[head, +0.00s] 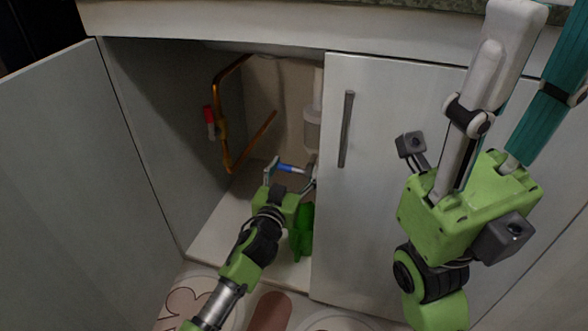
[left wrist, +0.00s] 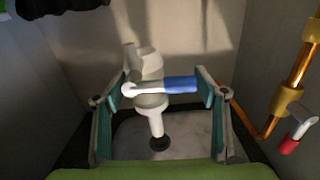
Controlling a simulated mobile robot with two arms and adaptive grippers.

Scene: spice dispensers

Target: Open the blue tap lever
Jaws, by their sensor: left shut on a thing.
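The blue tap lever (head: 290,168) is inside the open sink cabinet, on a pale tap body low at the back. In the left wrist view the lever (left wrist: 180,85) lies about level, its white end to the left and its blue sleeve to the right. My left gripper (head: 291,173) reaches into the cabinet with its fingers on either side of the lever; the left wrist view shows its teal pads (left wrist: 158,95) at the lever's two ends. My right gripper (head: 530,75) is raised close to the head camera at the right, its fingertips partly cut off.
A copper pipe (head: 223,140) with a red-handled valve (head: 208,116) stands to the left of the tap. The left cabinet door (head: 80,190) is swung open. The right door (head: 375,190) is closed. A patterned mat (head: 190,305) lies in front.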

